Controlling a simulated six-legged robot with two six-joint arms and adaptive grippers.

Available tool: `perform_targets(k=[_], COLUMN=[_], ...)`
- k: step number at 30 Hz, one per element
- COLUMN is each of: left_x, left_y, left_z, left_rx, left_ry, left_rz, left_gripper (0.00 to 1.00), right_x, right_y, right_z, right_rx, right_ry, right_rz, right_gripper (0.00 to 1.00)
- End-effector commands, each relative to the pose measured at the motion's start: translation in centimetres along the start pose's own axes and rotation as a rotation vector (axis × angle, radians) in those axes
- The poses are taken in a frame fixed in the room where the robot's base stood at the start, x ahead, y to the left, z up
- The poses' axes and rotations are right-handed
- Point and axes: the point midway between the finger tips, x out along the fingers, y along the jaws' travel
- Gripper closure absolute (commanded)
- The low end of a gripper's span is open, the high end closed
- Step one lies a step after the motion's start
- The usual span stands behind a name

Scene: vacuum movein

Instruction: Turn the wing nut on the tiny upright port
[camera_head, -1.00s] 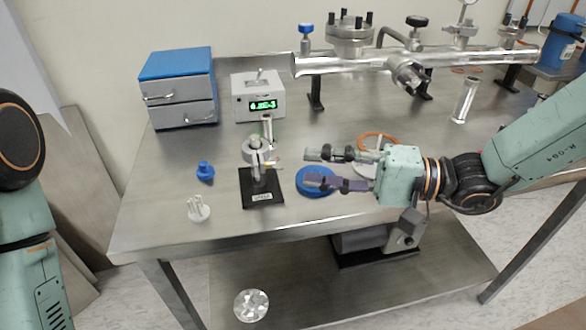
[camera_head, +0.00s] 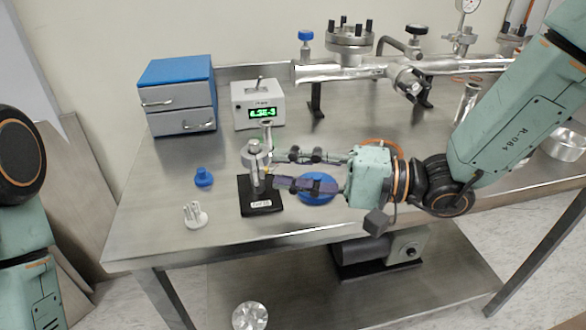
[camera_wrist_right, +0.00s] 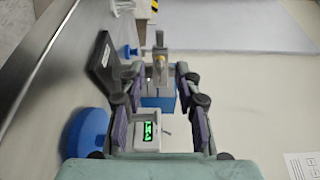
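The small upright port (camera_head: 256,165) stands on a black base plate (camera_head: 262,207) at the left middle of the steel table. It has a round silvery clamp near its top. In the right wrist view the port (camera_wrist_right: 160,62) lies straight ahead between the fingertips, with a small yellowish part on it. My right gripper (camera_head: 274,170) is open, its fingers reaching leftward to the port's right side. I cannot tell whether they touch it. The wing nut is too small to make out clearly. My left gripper is out of view; only part of my left arm shows at the left edge.
A gauge box (camera_head: 258,103) with a green display and a blue-topped drawer unit (camera_head: 178,95) stand behind the port. A blue disc (camera_head: 317,188) lies under my right gripper. A blue knob (camera_head: 203,177) and a white pronged piece (camera_head: 195,215) stand left. A steel pipe assembly (camera_head: 400,66) spans the back.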

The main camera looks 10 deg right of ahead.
Motion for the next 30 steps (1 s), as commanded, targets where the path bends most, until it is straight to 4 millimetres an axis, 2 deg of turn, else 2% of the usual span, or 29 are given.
perform_targets(k=[2, 13, 30], left_x=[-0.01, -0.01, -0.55], left_y=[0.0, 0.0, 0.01], left_z=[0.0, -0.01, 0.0], left_rx=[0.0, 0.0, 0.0], left_ry=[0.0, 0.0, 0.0], left_rz=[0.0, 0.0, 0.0], left_gripper=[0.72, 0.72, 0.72], right_x=[-0.01, -0.02, -0.02], right_y=[0.0, 0.0, -0.18], right_z=[-0.01, -0.01, -0.02], right_rx=[0.0, 0.0, 0.044], right_ry=[0.0, 0.0, 0.0], right_rz=[0.0, 0.0, 0.018], right_gripper=[0.68, 1.0, 1.0])
